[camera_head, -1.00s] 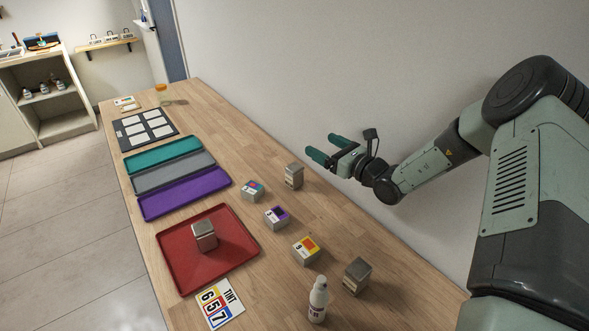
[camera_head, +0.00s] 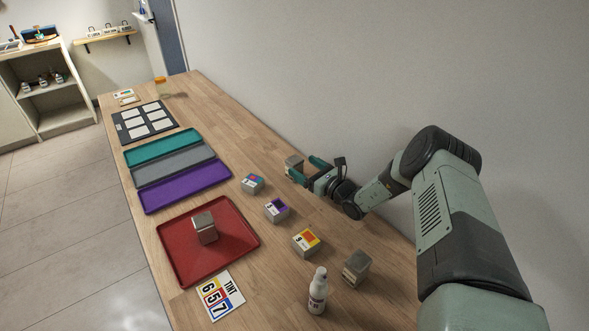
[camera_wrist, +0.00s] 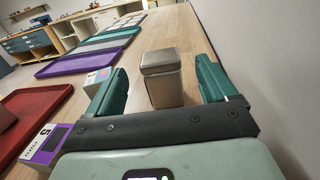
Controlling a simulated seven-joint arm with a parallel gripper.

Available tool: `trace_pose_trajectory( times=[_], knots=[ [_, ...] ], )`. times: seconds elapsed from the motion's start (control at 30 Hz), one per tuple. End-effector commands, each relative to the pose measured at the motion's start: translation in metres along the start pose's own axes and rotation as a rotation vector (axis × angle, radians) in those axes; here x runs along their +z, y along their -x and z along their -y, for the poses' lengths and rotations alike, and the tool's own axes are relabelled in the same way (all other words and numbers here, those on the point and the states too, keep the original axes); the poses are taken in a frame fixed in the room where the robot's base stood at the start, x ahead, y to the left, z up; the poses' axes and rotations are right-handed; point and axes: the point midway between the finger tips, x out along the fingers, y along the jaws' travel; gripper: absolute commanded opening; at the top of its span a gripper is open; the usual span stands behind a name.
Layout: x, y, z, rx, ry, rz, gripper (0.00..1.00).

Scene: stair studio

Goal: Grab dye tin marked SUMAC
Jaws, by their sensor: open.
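A grey metal tin (camera_head: 293,162) stands upright near the wall. In the wrist view this tin (camera_wrist: 161,82) shows a plain lid and side, with no readable label. My gripper (camera_head: 302,167) is open, and its green fingers lie on either side of this tin, low over the table. In the wrist view there is a gap between the tin and each finger. A second similar tin (camera_head: 204,229) stands in the red tray (camera_head: 182,260). A third tin (camera_head: 356,268) stands at the front right, with a pale label too small to read. I cannot tell which tin reads SUMAC.
Blocks with blue-pink (camera_head: 253,183), purple (camera_head: 276,211) and yellow-orange (camera_head: 306,242) faces stand in a row left of my arm. A white bottle (camera_head: 317,293) and a TINT card (camera_head: 217,294) are in front. Purple (camera_head: 186,187), grey and teal trays lie beyond. The wall bounds the right.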

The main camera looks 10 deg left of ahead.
Motion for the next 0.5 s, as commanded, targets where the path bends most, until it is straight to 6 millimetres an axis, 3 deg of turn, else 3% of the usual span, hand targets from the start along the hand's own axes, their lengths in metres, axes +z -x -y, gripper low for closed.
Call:
trace_pose_trajectory(
  times=[0.2,0.5],
  knots=[
    [0.001,-0.032,0.000,0.001,0.001,0.001,0.85],
    [0.001,-0.038,0.000,0.000,-0.001,0.000,0.85]
  ],
)
